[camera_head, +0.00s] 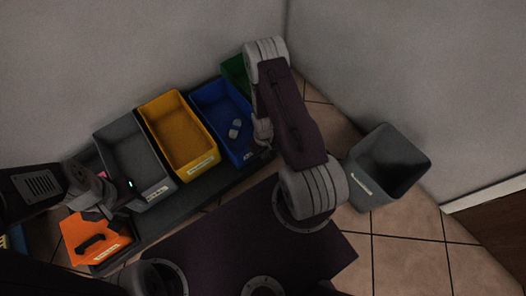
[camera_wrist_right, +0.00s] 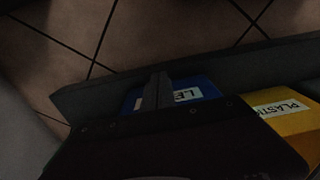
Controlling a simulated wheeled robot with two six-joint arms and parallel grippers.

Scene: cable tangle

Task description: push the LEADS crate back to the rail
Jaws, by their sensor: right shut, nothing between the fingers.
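The LEADS crate is the blue crate (camera_head: 208,108), standing in a row with light, small pieces inside. Its label, partly covered by my fingers, also shows on the blue front in the right wrist view (camera_wrist_right: 205,86). My right gripper (camera_wrist_right: 160,78) is shut and empty, its fingers over the crate's label side; I cannot tell whether they touch it.
A yellow crate (camera_head: 152,105) labelled PLASTIC and a grey crate (camera_head: 117,132) stand left of the blue one; a green crate (camera_head: 234,70) is behind it to the right. An orange container (camera_head: 78,228) with a black handle is front left. A grey bin (camera_head: 363,185) stands on the tiled floor at right.

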